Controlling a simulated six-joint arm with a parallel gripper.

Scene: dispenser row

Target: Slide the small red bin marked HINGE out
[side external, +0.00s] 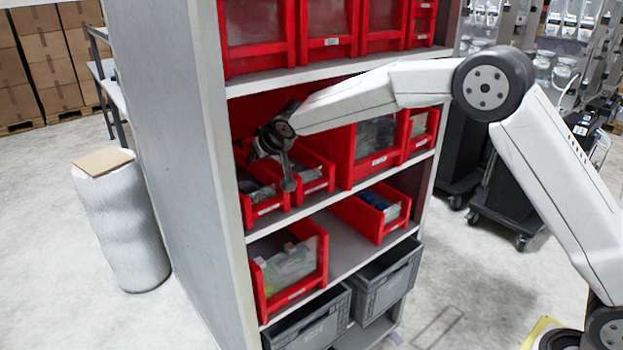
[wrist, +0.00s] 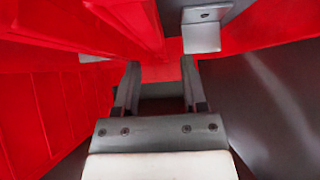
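Two small red bins stand side by side at the left of the middle shelf in the side external view: the left one (side external: 267,209) and the right one (side external: 318,186). Each has a white front label too small to read, so I cannot tell which is marked HINGE. My gripper (side external: 271,168) is over the front of these two bins, its dark fingers spread. In the wrist view my gripper (wrist: 160,66) is open, with red surface showing beyond and between the fingertips. Whether the fingers touch a bin is hidden.
Larger red bins (side external: 378,160) stand to the right on the same shelf. The shelf above (side external: 330,70) holds more red bins and is close over my arm. Below are red bins (side external: 290,288) and grey crates (side external: 385,285). The grey side panel (side external: 180,150) bounds the left.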

